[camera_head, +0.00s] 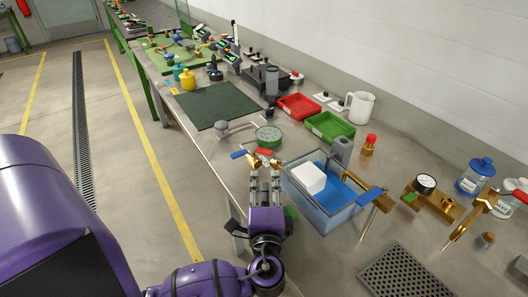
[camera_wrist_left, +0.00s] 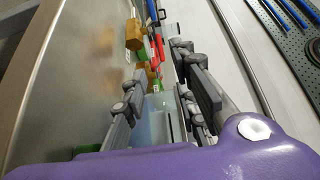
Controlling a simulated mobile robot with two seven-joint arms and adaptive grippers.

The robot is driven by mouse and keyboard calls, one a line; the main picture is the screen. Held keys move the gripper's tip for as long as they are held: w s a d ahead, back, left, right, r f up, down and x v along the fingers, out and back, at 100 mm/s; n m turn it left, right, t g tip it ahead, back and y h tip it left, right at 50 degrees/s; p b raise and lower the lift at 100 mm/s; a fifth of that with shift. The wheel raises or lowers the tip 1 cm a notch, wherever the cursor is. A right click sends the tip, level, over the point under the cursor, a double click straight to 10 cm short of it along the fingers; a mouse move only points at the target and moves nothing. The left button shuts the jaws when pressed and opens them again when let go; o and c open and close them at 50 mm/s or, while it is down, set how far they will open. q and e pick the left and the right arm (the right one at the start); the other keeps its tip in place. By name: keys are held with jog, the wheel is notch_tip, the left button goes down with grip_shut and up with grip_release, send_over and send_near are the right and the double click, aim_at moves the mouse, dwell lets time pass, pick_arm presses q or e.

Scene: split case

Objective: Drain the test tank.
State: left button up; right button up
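The test tank (camera_head: 327,221) is a clear open box with blue liquid and a white block (camera_head: 308,178) in it. A brass fitting with a blue lever (camera_head: 370,195) is at its right side. Brass valve parts with a red handle (camera_head: 264,152) and a blue handle (camera_head: 238,154) are left of the tank. My left gripper (camera_head: 265,174) is just left of the tank, its fingers pointing toward these handles. Its fingers are apart with nothing visibly held; the left wrist view also shows the gap (camera_wrist_left: 160,68). Contact with the handles cannot be told. My right gripper is not in view.
A round green-faced gauge (camera_head: 268,136), red bin (camera_head: 298,106) and green bin (camera_head: 330,126) are behind the tank. A pressure gauge (camera_head: 426,183) on brass fittings and a lidded jar (camera_head: 475,177) are right. A perforated grate (camera_head: 406,274) lies in front. A dark mat (camera_head: 217,106) lies left.

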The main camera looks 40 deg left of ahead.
aim_at(269, 154)
pick_arm(q)
jog(key=p+x, duration=0.1)
jog(key=x, duration=1)
jog(key=shift+w+a, duration=0.1)
jog(key=shift+a, duration=0.05)
grip_shut()
